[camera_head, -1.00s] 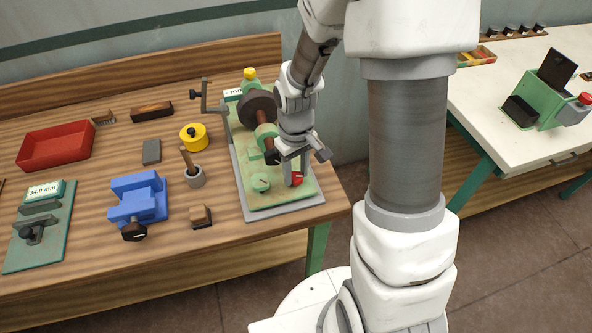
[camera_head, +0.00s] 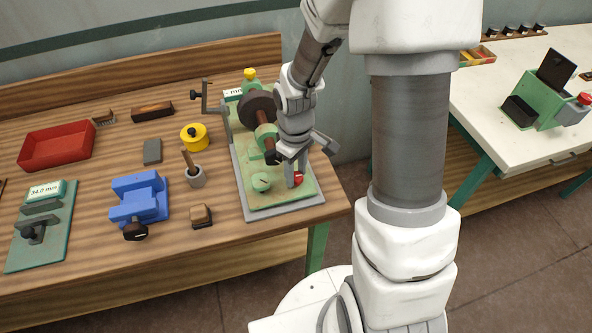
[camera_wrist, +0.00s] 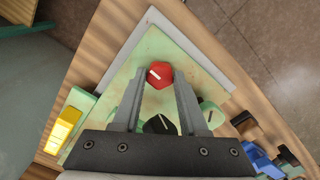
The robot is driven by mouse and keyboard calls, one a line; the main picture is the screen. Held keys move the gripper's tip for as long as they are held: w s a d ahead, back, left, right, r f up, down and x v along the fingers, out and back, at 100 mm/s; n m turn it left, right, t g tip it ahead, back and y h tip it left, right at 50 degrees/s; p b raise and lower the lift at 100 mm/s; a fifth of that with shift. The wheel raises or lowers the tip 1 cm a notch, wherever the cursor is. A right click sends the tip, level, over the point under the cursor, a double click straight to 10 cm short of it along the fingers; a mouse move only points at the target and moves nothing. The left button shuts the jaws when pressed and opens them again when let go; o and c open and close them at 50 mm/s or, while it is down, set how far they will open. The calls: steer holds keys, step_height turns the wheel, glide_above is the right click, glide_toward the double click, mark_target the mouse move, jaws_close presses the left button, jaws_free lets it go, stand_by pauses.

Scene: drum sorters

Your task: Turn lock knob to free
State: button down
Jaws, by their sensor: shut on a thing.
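The red knob (camera_wrist: 158,78) has a white pointer line, slanted in the wrist view, and sits on the green machine plate near its front right corner. It also shows partly behind my fingers in the head view (camera_head: 298,181). My gripper (camera_wrist: 159,71) is shut on the red knob, with one finger on each side. In the head view my gripper (camera_head: 292,180) reaches down onto the plate from above. I take the red knob to be the lock knob; no label for it is legible. The green machine (camera_head: 270,198) stands at the bench's right end.
A black knob (camera_wrist: 160,125) with a white mark lies between my fingers' bases in the wrist view. A pale green knob (camera_head: 261,182) is left of my gripper. The dark drum (camera_head: 257,108) stands behind. A blue vise (camera_head: 139,198) and grey cup (camera_head: 195,177) stand left.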

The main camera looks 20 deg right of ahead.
steer(key=shift+c, duration=2.2)
jaws_free()
step_height(320, 180, up, 18)
steer(key=p, duration=0.2)
steer(key=shift+f, duration=0.25)
